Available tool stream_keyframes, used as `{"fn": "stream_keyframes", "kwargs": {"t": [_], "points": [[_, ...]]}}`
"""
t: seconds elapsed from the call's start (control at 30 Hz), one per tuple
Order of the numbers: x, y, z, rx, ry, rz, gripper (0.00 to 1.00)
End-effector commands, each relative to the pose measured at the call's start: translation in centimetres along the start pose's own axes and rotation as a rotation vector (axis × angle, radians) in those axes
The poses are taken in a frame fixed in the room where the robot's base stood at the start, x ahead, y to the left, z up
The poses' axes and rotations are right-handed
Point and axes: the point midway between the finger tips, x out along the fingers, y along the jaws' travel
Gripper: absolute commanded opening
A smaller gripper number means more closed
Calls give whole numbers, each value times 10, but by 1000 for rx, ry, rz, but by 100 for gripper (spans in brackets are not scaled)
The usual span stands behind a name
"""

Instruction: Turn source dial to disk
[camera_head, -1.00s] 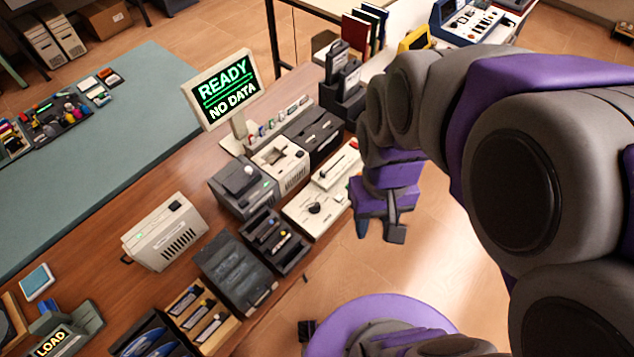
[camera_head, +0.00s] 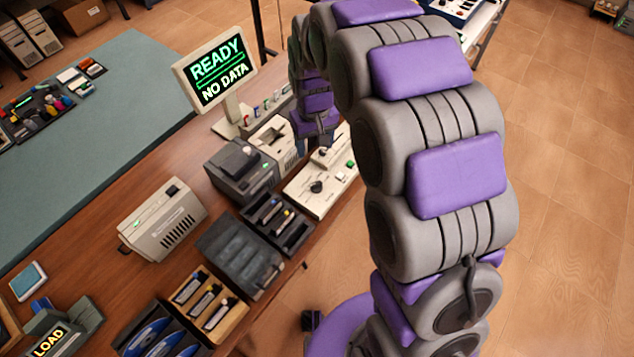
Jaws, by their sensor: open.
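The source dial (camera_head: 316,187) is a small black knob on a cream control panel (camera_head: 306,203) near the table's front edge. The panel also carries a slider and small coloured buttons at its far end. My gripper (camera_head: 314,147) points down over the far end of the panel, beyond the dial and apart from it. It is open and looks empty, though its fingers are small and partly dark here. The dial's setting and any labels are too small to read. A monitor (camera_head: 216,68) reads READY, NO DATA.
A dark grey box device (camera_head: 241,168) and a cream device (camera_head: 274,140) stand behind the panel. Slotted black trays (camera_head: 276,222) lie to its left. A beige vented box (camera_head: 163,218) stands farther left. My arm covers the table's far right; open floor lies to the right.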

Motion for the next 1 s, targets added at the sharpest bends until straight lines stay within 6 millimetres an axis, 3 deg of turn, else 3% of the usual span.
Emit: {"fn": "stream_keyframes", "kwargs": {"t": [0.17,0.8,1.0], "points": [[20,2,3,1,-7,-3,64],[143,0,3,1,-7,0,64],[166,1,2,1,-3,-1,64]]}}
